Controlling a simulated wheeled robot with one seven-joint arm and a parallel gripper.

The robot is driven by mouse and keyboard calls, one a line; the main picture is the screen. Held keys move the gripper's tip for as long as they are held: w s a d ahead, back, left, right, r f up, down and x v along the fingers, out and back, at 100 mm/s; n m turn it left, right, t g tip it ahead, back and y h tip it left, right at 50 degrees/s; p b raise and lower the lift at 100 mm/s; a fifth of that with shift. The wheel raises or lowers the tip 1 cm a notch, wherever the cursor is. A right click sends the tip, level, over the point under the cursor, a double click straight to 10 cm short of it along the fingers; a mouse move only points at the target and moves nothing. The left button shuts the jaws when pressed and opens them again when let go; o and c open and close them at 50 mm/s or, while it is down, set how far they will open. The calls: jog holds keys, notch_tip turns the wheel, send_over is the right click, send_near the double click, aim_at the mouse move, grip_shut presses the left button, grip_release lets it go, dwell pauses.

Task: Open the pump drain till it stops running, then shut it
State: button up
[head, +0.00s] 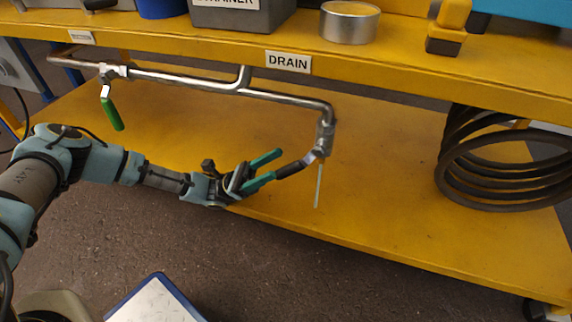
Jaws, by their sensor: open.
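The drain pipe (285,98) runs under the upper shelf, below a label reading DRAIN (288,62). At its right end it bends down into a valve (325,135). The valve's dark-gripped lever (290,169) points left and slightly down, at an angle to the downpipe. A thin pale vertical streak (319,185) hangs below the outlet and looks like running liquid. My gripper (276,165) is open, its teal fingers spread just left of the lever. The lower fingertip is close to the lever's end; I cannot tell whether they touch.
A second valve with a green handle (112,114) hangs at the pipe's left. A dark coiled hose (500,165) is at the right of the yellow lower shelf (400,210). A metal tin (349,24) and a grey box (240,16) stand on the upper shelf (420,68).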

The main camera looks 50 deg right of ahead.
jog(key=w+a+p, duration=0.1)
jog(key=w+a, duration=0.1)
jog(key=w, duration=0.5)
jog(key=shift+w+a, duration=0.3)
jog(key=shift+w, duration=0.05)
jog(key=shift+c, duration=0.3)
